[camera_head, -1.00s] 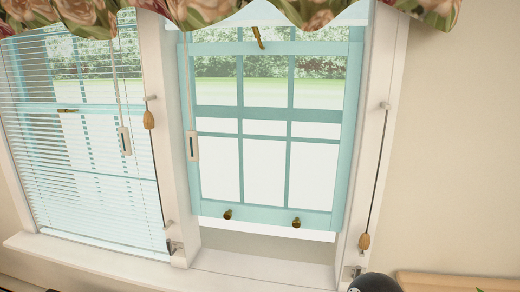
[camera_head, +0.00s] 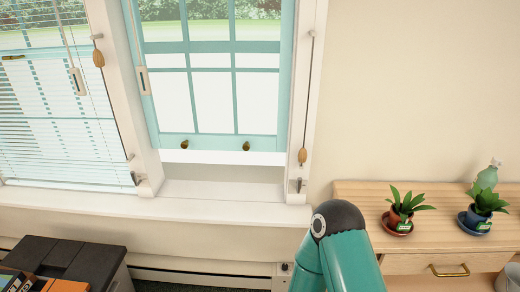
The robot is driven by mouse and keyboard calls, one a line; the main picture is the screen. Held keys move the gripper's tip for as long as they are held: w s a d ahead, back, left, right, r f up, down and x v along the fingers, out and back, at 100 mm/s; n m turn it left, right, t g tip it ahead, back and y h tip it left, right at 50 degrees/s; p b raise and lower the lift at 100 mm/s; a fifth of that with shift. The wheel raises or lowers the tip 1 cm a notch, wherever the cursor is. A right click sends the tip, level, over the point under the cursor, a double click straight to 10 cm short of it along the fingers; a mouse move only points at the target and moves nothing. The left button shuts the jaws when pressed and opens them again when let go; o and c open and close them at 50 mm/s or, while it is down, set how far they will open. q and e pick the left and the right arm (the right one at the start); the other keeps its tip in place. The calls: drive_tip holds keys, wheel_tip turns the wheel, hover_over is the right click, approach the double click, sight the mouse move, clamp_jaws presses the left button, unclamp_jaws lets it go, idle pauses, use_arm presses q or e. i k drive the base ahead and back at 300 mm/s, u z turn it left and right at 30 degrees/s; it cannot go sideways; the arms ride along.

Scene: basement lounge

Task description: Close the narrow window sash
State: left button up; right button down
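The narrow window sash (camera_head: 213,140) is teal with white panes, upper middle of the head view. It is raised, with a gap between its bottom rail and the white sill (camera_head: 222,190). Two dark brass knobs, a left one (camera_head: 185,145) and a right one (camera_head: 246,146), sit on its bottom rail. A teal arm link of mine with a black joint stands at the bottom, right of the window. Neither of my grippers is in view.
A wider window with blinds (camera_head: 60,130) is on the left. Cords with wooden pulls (camera_head: 303,156) hang beside the narrow window. A wooden cabinet (camera_head: 355,190) at right bears potted plants (camera_head: 405,207). A dark box (camera_head: 65,258) stands lower left.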

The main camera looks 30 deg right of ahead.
sight(162, 141)
drive_tip(key=u, duration=0.05)
drive_tip(key=k, duration=0.8)
drive_tip(key=z, duration=0.5)
drive_tip(key=i, duration=2.05)
drive_tip(key=u, duration=0.55)
